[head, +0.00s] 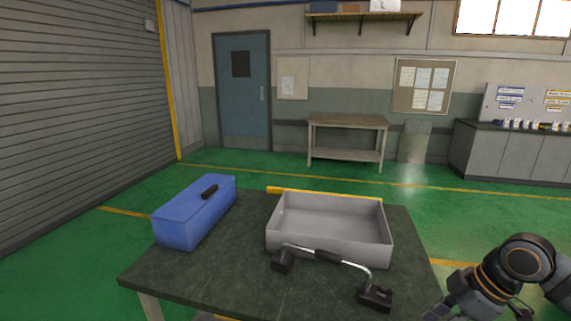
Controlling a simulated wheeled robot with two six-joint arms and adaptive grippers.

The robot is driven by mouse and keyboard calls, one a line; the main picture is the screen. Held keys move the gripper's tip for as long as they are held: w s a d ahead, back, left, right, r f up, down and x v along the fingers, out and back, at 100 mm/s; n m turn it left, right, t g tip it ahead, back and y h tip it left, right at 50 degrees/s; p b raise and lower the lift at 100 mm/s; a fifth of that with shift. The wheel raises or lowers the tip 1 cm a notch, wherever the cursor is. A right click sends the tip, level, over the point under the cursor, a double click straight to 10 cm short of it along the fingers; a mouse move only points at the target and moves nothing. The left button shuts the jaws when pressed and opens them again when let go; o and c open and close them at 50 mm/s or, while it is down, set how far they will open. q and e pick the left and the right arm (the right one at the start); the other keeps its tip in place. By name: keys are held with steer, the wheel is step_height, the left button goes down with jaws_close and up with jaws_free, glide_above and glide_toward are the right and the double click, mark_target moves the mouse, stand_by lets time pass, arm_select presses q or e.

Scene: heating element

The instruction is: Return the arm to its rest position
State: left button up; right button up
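My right arm comes in at the lower right of the head view, beside the table's right edge. Its gripper (447,305) points down and left and is partly cut off by the bottom edge, so its opening cannot be made out. I see nothing held in it. My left arm and gripper are not in view. A curved silver bar with a black middle grip and black end blocks, likely the heating element (349,264), is at the front of the dark table (235,285). It overlaps the front wall of the grey tray (330,216) in the picture.
A blue toolbox (195,214) with a black handle stands on the table's left. A yellow strip (290,191) shows behind the tray. A workbench (347,124) and a counter (510,150) stand at the back. Green floor between them and the table is open.

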steer(key=s+a+f+m+t+h, duration=0.1)
steer(key=s+a+f+m, duration=0.15)
steer(key=f, duration=0.55)
steer(key=s+a+f+m, duration=0.2)
steer(key=s+a+f, duration=0.15)
steer(key=f, duration=0.35)
steer(key=s+f+m+h, duration=0.4)
steer(key=s+m, duration=0.3)
steer(key=s, duration=0.1)
step_height(320, 180, down, 19)
steer(key=d+p, duration=0.2)
steer(key=p, duration=0.2)
arm_select(q)
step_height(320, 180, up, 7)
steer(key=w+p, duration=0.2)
steer(key=p, duration=0.1)
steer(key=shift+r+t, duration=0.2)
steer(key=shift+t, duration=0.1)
arm_select(e)
steer(key=s+d+f+g, duration=0.1)
steer(key=s+f, duration=1.5)
steer(key=s, duration=0.4)
steer(key=shift+d+f+g, duration=0.3)
steer(key=shift+f+g, duration=0.1)
